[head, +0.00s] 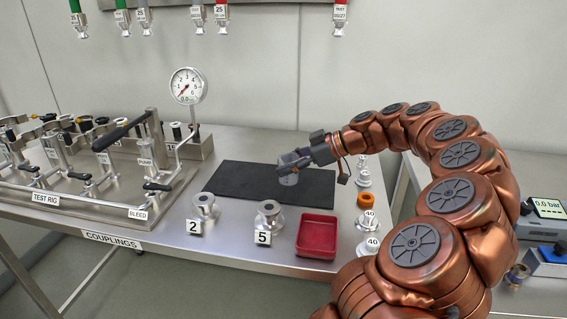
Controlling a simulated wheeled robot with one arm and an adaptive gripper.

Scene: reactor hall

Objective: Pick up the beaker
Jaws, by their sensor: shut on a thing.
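The beaker (288,177) is a small grey cup-like vessel over the black mat (232,182) on the steel table. It looks roughly upright. My gripper (289,166) reaches in from the right and is shut on the beaker near its upper part. The fingers hide some of the beaker's rim and side. I cannot tell whether its base touches the mat or is slightly above it.
Metal couplings labelled 2 (205,206) and 5 (269,215) and a red tray (317,234) stand in front of the mat. White fittings and an orange ring (368,201) line the right. The test rig (90,165) with a gauge (188,86) fills the left.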

